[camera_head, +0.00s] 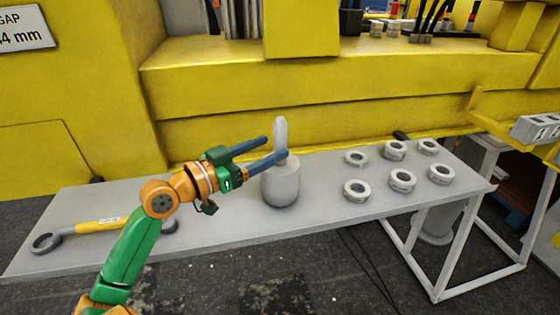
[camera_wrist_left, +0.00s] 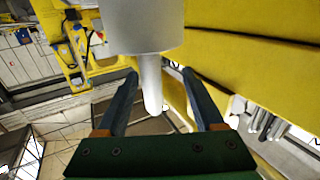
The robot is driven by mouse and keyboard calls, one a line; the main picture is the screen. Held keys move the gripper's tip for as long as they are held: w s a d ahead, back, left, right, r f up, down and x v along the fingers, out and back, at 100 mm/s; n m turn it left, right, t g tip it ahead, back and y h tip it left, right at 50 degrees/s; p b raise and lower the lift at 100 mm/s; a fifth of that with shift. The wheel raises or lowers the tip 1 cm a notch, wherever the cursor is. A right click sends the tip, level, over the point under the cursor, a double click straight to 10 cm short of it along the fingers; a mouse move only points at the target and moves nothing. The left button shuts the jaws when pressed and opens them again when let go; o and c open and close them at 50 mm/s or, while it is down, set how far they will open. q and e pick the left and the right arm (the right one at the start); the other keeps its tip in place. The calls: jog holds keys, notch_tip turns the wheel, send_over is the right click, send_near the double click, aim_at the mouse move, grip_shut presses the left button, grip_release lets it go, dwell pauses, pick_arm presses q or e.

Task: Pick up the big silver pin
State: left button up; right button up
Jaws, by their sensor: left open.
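The big silver pin (camera_head: 281,184) stands upright on the grey table, with a wide round base and a narrow shaft (camera_head: 281,137) on top. My left gripper (camera_head: 277,148) is open, and its two blue fingers reach toward the shaft from the left. The nearer finger overlaps the lower shaft in the head view. In the left wrist view the pin's shaft (camera_wrist_left: 151,82) lies between the open fingers (camera_wrist_left: 155,85), with gaps on both sides. The wide base (camera_wrist_left: 142,25) is at the top of that view. My right gripper is not in view.
The grey table (camera_head: 240,222) holds several metal rings (camera_head: 403,180) at the right and a yellow-handled wrench (camera_head: 98,225) at the left. A yellow machine body (camera_head: 300,100) rises directly behind the table. Bare tabletop lies between the pin and the rings.

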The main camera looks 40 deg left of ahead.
aim_at(277, 141)
pick_arm(q)
jog(key=w+d+r+p, duration=0.1)
jog(key=p, duration=0.1)
jog(key=w+d+r+p, duration=0.1)
jog(key=p, duration=0.1)
jog(key=shift+w+d+r, duration=0.2)
jog(key=shift+w, duration=0.15)
jog(key=w, duration=0.1)
jog(key=w+f, duration=0.1)
jog(key=shift+w+f, duration=0.15)
jog(key=shift+w, duration=0.25)
jog(key=shift+w+f, duration=0.2)
jog(key=shift+s+d+r, duration=0.1)
jog(key=shift+s, duration=0.2)
jog(key=c, duration=0.6)
grip_shut()
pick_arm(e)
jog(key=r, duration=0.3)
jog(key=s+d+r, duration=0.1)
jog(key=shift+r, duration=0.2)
pick_arm(q)
jog(key=shift+r, duration=0.1)
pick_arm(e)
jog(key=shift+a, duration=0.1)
